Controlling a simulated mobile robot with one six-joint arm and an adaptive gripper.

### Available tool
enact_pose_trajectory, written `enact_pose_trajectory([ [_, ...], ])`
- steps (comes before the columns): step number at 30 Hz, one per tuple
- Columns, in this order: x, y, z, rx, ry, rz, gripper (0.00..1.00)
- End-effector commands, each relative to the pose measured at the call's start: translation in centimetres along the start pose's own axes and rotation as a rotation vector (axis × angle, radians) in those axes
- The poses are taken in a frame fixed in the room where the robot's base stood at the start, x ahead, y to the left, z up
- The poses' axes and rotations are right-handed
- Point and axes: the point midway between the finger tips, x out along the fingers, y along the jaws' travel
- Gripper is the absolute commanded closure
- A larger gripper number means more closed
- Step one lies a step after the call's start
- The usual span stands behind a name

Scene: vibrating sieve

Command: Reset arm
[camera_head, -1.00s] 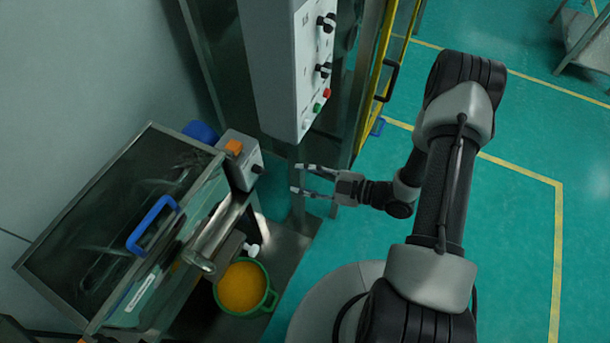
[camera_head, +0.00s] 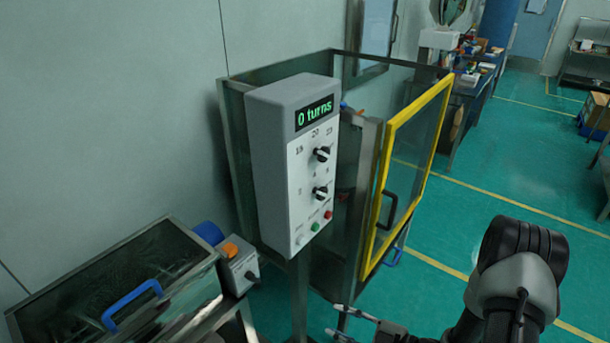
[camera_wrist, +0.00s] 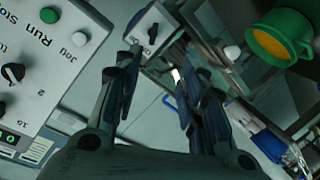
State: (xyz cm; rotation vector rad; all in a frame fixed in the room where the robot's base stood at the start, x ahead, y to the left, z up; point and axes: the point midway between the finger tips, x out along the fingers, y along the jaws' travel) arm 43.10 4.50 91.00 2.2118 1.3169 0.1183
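My gripper (camera_head: 338,321) shows at the bottom of the head view, in front of and below the control box. Its two fingers are apart with nothing between them. In the wrist view the open gripper (camera_wrist: 158,75) points toward the small switch box (camera_wrist: 150,35). My arm comes in from the lower right of the head view, partly cut off by the frame.
The grey control box (camera_head: 270,180) has knobs, buttons and a display reading "0 turns". A yellow-framed door (camera_head: 385,180) stands right of it. The sieve machine's blue handle (camera_head: 132,304) is lower left. A green pot (camera_wrist: 282,35) holds orange material. Green floor is open at right.

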Motion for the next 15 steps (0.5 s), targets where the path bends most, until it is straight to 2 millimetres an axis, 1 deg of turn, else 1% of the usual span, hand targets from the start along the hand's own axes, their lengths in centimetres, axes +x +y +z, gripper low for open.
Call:
enact_pose_trajectory([
  [1, 0.1, 1.1, 0.2, -0.019, -0.042, -0.009, 0.62],
  [5, 0.0, 3.2, 1.0, -0.038, -0.151, -0.023, 0.62],
  [11, -0.7, 7.0, 1.8, -0.061, -0.339, -0.025, 0.62],
  [14, -1.5, 9.7, 1.7, -0.066, -0.455, -0.007, 0.62],
  [15, -1.9, 10.9, 1.5, -0.065, -0.509, 0.005, 0.62],
])
